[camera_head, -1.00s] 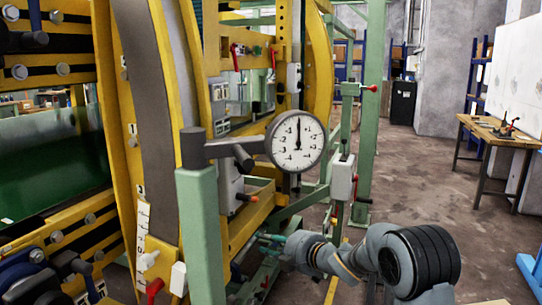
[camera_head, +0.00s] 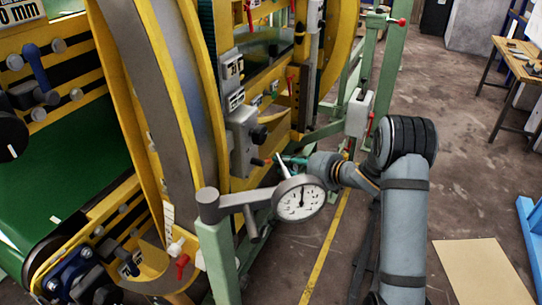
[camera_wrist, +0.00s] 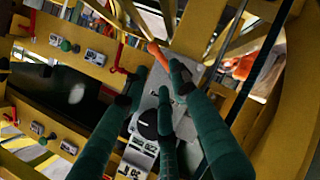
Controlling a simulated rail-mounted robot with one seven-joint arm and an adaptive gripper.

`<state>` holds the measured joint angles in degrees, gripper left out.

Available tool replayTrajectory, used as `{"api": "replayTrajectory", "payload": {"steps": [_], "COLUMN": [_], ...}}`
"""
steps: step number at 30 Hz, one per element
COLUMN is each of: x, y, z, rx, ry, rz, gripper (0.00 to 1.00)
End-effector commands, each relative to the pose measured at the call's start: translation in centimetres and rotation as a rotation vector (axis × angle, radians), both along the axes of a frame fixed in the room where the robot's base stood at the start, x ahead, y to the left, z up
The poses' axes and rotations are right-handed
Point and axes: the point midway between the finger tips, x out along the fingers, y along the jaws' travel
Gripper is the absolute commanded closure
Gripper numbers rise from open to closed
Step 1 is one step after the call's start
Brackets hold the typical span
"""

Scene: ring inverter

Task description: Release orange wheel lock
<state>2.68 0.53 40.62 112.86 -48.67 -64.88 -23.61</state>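The orange wheel lock shows in the wrist view as an orange handle (camera_wrist: 158,55) on a grey metal housing (camera_wrist: 150,100). In the head view the grey housing (camera_head: 243,140) with dark knobs sits on the yellow frame beside the large wheel. In the head view my gripper (camera_head: 282,160) is close to the right of the housing.
A dial gauge (camera_head: 300,199) on a green post (camera_head: 217,250) stands in front of my gripper in the head view. The yellow wheel rim (camera_head: 150,130) is on the left. A white box (camera_head: 359,112) hangs on a green post behind. Floor at right is mostly open.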

Motion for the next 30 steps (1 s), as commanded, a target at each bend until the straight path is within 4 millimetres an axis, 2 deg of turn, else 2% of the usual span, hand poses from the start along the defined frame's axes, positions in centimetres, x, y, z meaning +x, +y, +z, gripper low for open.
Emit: {"api": "replayTrajectory", "payload": {"steps": [6, 12, 24, 30], "x": [2.5, 4.0, 4.4, 4.4], "y": [3.1, 4.8, 5.2, 5.2], "z": [-1.5, -2.4, -2.6, -2.6], "rx": [-0.001, 0.001, 0.0, 0.0], "ry": [0.001, 0.001, 0.0, 0.0], "rz": [0.0, -0.002, -0.002, -0.002], "gripper": [0.73, 0.73, 0.73, 0.85]}}
